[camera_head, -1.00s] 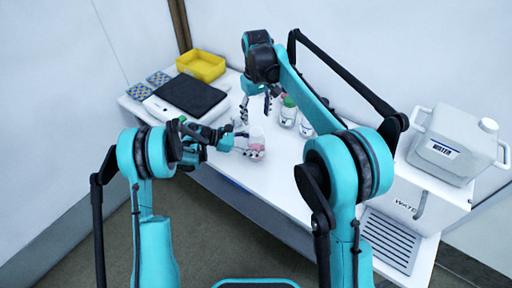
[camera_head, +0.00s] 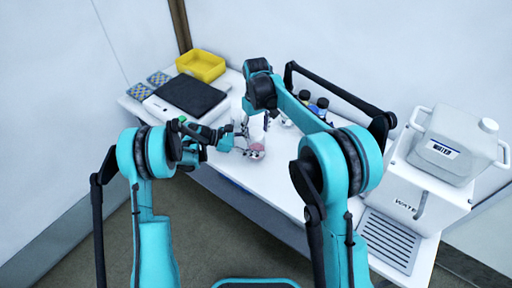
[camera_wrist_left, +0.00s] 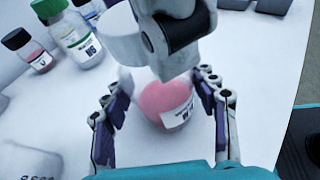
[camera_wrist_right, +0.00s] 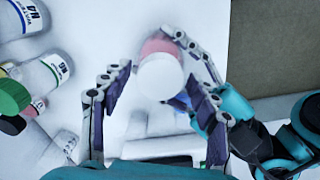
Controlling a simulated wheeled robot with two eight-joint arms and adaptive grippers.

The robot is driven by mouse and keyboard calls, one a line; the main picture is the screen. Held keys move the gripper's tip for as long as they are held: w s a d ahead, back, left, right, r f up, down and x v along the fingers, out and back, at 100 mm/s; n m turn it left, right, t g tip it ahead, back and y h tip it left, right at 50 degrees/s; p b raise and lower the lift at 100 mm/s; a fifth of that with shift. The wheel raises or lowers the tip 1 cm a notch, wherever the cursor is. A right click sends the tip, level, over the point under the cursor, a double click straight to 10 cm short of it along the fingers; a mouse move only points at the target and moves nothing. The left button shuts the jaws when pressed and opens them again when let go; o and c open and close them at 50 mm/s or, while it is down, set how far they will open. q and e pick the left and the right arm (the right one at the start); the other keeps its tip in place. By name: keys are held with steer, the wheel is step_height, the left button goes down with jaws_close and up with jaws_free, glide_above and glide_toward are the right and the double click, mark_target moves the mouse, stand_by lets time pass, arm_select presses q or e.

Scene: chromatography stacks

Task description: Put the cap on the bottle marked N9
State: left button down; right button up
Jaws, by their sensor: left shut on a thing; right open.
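A clear bottle with pink contents (camera_head: 257,151) stands upright on the white table. My left gripper (camera_head: 242,147) is shut around it. In the left wrist view the bottle (camera_wrist_left: 165,100) sits between my left fingers (camera_wrist_left: 165,108); its label is too blurred to read. A round white cap (camera_wrist_right: 160,78) shows over the pink bottle in the right wrist view and appears to sit on its top. My right gripper (camera_wrist_right: 160,95) is open above the bottle, its fingers apart on either side of the cap. In the left wrist view the white cap (camera_wrist_left: 120,36) is partly covered by my right gripper.
A green-capped bottle (camera_wrist_left: 82,42) and a black-capped bottle with red contents (camera_wrist_left: 38,60) stand nearby. Dark-capped bottles (camera_head: 321,104) stand behind my right arm. A black pad (camera_head: 192,97), yellow bin (camera_head: 201,65) and water container (camera_head: 452,143) are farther off. The table's front edge is close.

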steer(key=c, duration=1.2)
steer(key=o, duration=1.4)
steer(key=shift+c, duration=0.2)
steer(key=shift+r, duration=0.1)
arm_select(q)
steer(key=shift+c, duration=2.1)
jaws_free()
arm_select(e)
step_height(320, 180, up, 12)
arm_select(q)
steer(key=v, duration=1.2)
